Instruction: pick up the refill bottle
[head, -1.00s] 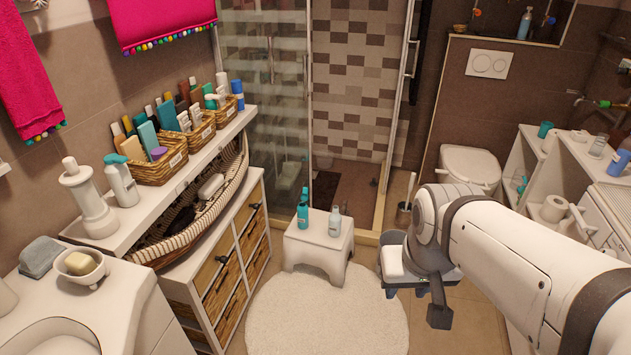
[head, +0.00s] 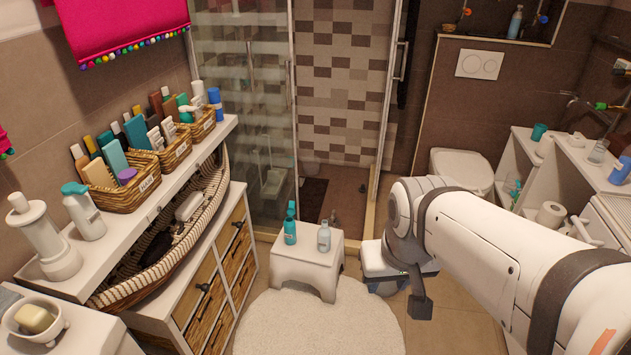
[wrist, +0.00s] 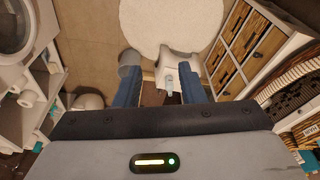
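A white stool (head: 308,262) holds a teal pump bottle (head: 290,228) and a pale grey bottle (head: 324,237) side by side, both upright. I cannot tell which one is the refill bottle. In the wrist view the stool (wrist: 186,80) and one pale bluish bottle (wrist: 169,87) show between my fingers, further off than the fingertips. My gripper (wrist: 158,73) is open and empty, with its two dark blue fingers spread apart. In the head view my gripper is partly hidden by my arm, to the right of the stool and apart from it.
A round white rug (head: 318,325) lies in front of the stool. Wicker drawers (head: 213,300) and a shelf with baskets of bottles (head: 122,192) stand at the left. A toilet (head: 461,172) and white cabinets are at the right. A shower with glass door (head: 243,130) is behind.

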